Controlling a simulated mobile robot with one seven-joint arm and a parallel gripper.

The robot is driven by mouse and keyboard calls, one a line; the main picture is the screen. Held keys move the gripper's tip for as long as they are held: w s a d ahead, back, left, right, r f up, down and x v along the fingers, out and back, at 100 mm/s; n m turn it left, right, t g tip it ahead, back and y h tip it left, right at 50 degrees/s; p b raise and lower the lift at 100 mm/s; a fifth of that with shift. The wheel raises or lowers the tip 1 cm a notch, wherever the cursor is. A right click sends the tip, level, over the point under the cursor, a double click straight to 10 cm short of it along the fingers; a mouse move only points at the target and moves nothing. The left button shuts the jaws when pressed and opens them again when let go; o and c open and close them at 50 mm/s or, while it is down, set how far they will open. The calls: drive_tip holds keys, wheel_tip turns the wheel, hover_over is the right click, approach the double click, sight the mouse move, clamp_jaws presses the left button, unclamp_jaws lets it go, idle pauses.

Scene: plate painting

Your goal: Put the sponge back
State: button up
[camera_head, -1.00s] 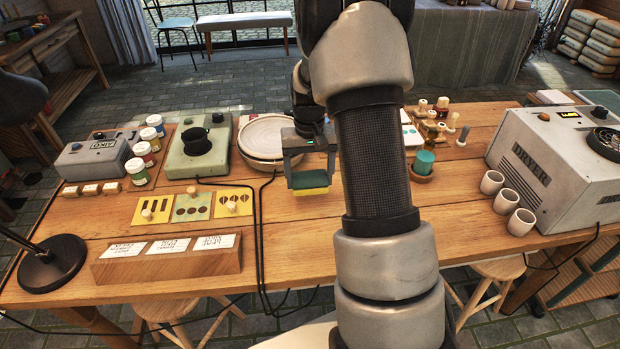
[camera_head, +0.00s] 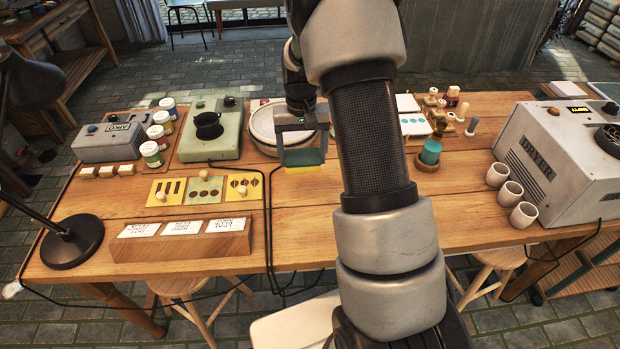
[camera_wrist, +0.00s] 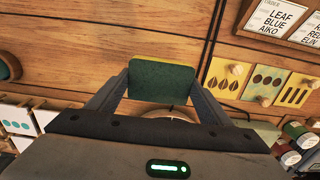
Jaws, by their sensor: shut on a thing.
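My gripper (camera_head: 302,145) is shut on the sponge (camera_head: 303,158), green with a yellow layer. It holds the sponge above the table, just in front of the pale round plates (camera_head: 264,135), partly covering them. In the wrist view the sponge (camera_wrist: 160,80) sits level between the two fingers (camera_wrist: 153,90), its green face showing and a thin yellow edge beyond. Bare table planks lie beyond it. I cannot tell how high it is above the wood.
Stencil cards (camera_head: 205,190) and a wooden label block (camera_head: 182,241) stand left of the gripper. A teal round pot (camera_head: 430,152) on a brown dish stands right of my arm. Cups (camera_head: 510,192) and the dryer (camera_head: 557,150) are farther right. The front middle of the table is clear.

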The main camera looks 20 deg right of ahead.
drive_tip(key=a, duration=0.1)
drive_tip(key=w+a, duration=0.1)
drive_tip(key=shift+a+r+p, duration=0.1)
drive_tip(key=shift+a+p, duration=0.25)
drive_tip(key=shift+a, duration=0.05)
hover_over(292, 187)
wheel_tip(292, 187, down, 5)
drive_tip(key=shift+s+r, duration=0.1)
drive_tip(key=shift+r, duration=0.05)
drive_tip(key=shift+d+f+b, duration=0.1)
drive_tip(key=shift+f+b, duration=0.3)
drive_tip(key=shift+f, duration=1.85)
drive_tip(key=shift+f, duration=0.15)
drive_tip(key=o, duration=0.9)
drive_tip(key=shift+o, duration=0.3)
